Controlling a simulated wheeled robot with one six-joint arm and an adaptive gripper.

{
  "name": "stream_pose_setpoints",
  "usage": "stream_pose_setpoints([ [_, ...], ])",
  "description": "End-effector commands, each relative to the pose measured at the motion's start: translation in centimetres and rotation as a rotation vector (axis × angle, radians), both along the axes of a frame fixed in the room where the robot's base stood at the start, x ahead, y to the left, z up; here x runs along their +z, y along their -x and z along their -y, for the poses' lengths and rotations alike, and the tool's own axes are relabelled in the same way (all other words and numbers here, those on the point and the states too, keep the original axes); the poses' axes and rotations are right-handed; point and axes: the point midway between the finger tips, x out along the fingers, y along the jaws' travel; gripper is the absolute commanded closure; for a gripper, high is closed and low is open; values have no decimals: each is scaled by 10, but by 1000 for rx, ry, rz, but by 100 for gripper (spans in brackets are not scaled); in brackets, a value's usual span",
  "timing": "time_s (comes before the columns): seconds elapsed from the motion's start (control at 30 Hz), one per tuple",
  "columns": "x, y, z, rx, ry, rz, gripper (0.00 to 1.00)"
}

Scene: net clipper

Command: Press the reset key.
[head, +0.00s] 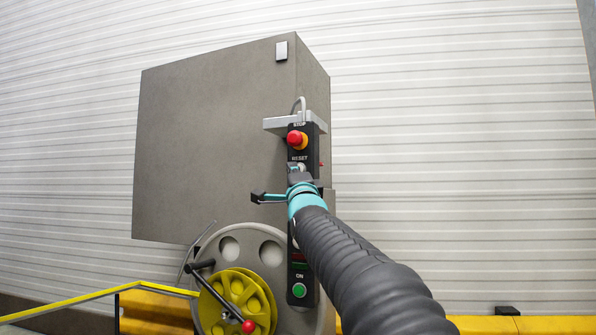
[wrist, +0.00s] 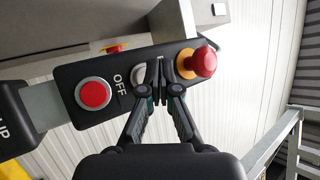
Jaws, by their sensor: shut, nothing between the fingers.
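The reset key (wrist: 138,75) is a pale grey round button on the black control panel (head: 307,130). It sits just under the RESET label in the head view and is partly hidden by my gripper. In the wrist view it shows between the OFF lettering and the red mushroom stop button. My gripper (head: 294,172) is shut and empty, with its fingertips (wrist: 156,66) right at the key. I cannot tell whether they touch it or whether it is pressed in.
The red stop button (head: 295,138) on its yellow collar is close above the fingertips. A red OFF button (wrist: 94,94) and a green ON button (head: 299,290) are on the panel. A grey cabinet (head: 205,140), a grey wheel and a yellow reel (head: 240,295) stand beside it.

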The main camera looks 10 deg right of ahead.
Motion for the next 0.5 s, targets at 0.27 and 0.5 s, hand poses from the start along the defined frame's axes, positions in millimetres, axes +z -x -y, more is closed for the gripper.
stream_pose_setpoints([
  [0.27,0,-4,3,-1,0,0,100],
  [0.5,0,-7,5,0,0,0,100],
])
